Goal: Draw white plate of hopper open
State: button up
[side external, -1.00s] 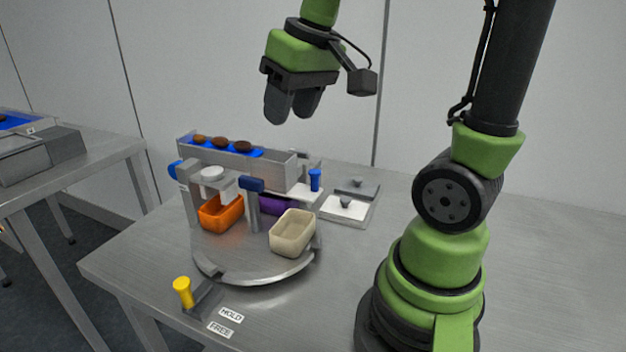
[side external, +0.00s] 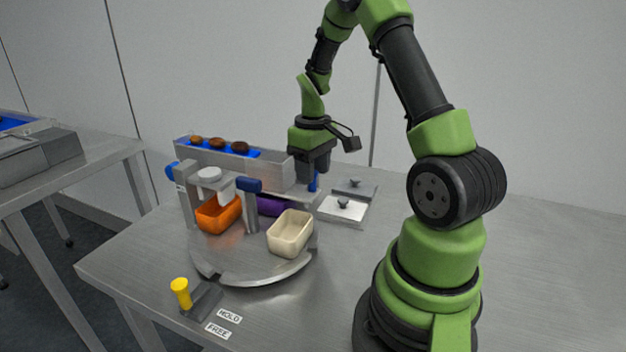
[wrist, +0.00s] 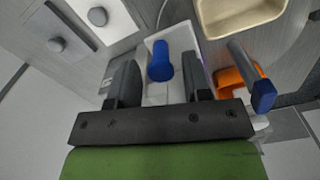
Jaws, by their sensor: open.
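The hopper is a grey trough (side external: 225,160) at the back of the turntable, with several brown dates on a blue strip in it. At its right end a blue peg (wrist: 160,62) stands up from a pale plate (wrist: 155,98), partly hidden by my fingers. My gripper (side external: 310,172) is low over that end, pointing down. In the wrist view my open fingers (wrist: 160,75) are on either side of the blue peg, with gaps visible. I cannot tell how far the plate is drawn out.
An orange bin (side external: 218,213), a purple bin (side external: 270,206) and a cream bin (side external: 291,233) stand on the round turntable (side external: 250,268). A yellow-knobbed lever (side external: 181,293) is at the front. Two knobbed plates, white (side external: 336,208) and grey (side external: 354,190), lie right of the hopper.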

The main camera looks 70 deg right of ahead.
jog(key=shift+f, duration=1.4)
grip_shut()
jog(key=s, duration=0.9)
grip_release()
notch_tip(320, 180, up, 10)
